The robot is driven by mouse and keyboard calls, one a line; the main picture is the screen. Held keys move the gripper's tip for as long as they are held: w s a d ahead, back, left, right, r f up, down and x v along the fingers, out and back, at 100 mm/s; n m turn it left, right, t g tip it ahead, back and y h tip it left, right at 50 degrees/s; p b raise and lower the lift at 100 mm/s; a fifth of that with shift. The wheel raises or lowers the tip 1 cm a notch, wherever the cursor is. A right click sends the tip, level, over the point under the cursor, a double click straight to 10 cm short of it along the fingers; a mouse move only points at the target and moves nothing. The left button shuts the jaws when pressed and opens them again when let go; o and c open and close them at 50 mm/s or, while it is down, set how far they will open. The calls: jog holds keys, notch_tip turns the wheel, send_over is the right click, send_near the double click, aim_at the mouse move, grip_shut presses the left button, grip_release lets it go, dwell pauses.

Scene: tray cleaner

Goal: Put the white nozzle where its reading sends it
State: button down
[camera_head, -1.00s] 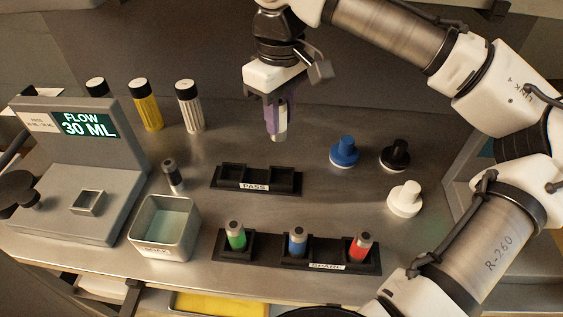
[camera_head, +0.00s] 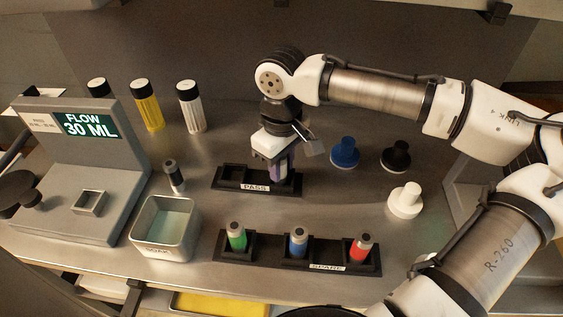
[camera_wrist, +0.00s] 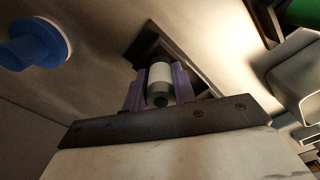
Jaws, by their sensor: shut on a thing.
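The white nozzle (camera_wrist: 160,76) is between the purple fingers of my gripper (camera_wrist: 158,90) in the wrist view; its grey end faces the camera. In the head view my gripper (camera_head: 279,172) is shut on it at the right compartment of the black PASS rack (camera_head: 230,187). My fingers mostly hide the nozzle there, so I cannot tell whether it touches the rack floor. The left PASS compartment is empty. The flow gauge display (camera_head: 88,124) at the left reads FLOW 30 ML; the small print on the white label (camera_head: 42,122) beside it is not clearly legible.
The SPARE rack (camera_head: 328,267) in front holds green, blue and red nozzles. A metal bin (camera_head: 165,257) and a dark-topped grey nozzle (camera_head: 174,176) stand left of PASS. Blue (camera_head: 344,152), black (camera_head: 395,155) and white (camera_head: 405,200) knobs stand right. Several bottles stand behind.

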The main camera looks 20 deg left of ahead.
jog(key=shift+f, duration=0.2)
jog(key=c, duration=1.1)
grip_release()
jog(key=shift+c, duration=0.2)
notch_tip(320, 180, up, 12)
jog(key=shift+r+b, duration=0.25)
jog(key=shift+b, duration=0.1)
